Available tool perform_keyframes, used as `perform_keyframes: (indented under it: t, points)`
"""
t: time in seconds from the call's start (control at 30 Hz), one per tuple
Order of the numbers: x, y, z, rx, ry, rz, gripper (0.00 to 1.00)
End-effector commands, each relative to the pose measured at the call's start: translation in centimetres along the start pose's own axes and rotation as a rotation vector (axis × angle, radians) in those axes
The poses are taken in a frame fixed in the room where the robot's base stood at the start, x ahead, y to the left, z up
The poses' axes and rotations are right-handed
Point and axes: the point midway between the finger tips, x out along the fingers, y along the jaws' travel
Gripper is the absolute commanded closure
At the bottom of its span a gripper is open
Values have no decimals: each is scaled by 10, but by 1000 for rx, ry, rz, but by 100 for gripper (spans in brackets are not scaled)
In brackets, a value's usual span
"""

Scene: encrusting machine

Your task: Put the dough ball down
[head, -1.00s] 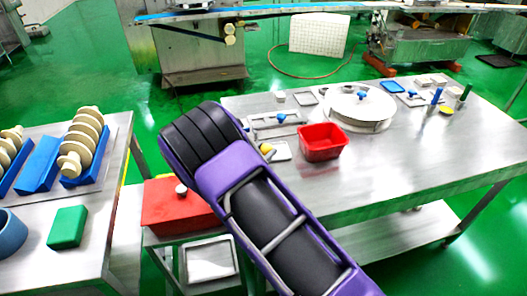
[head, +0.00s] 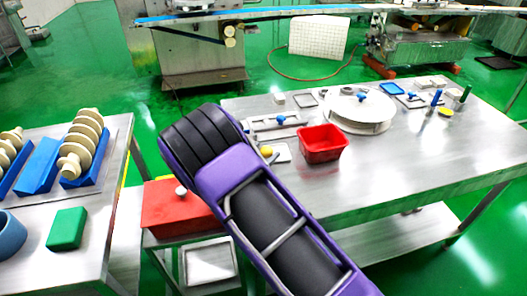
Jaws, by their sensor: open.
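No dough ball can be told for certain. A small yellow round thing (head: 266,151) sits on a pale flat plate (head: 281,153) on the steel table, just right of my arm. A small pale round thing (head: 181,190) shows at the top of the red box, left of my arm; I cannot tell if it is a knob or a ball. My purple and black arm crosses the middle of the head view. My gripper's fingers do not show; they are out of sight beyond the arm.
A red tray (head: 322,144) and a white round drum (head: 358,110) stand on the steel table (head: 420,150). The red box (head: 165,208) is on a lower stand. The left table holds a green block (head: 66,229) and blue holders (head: 38,165). The steel table's front right is clear.

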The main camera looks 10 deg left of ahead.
Motion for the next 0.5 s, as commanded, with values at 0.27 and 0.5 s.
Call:
perform_keyframes:
  t: [0.27,0.5]
  points:
    - [-57,-1,-2,-11,11,3,18]
    - [-103,0,2,-7,5,2,18]
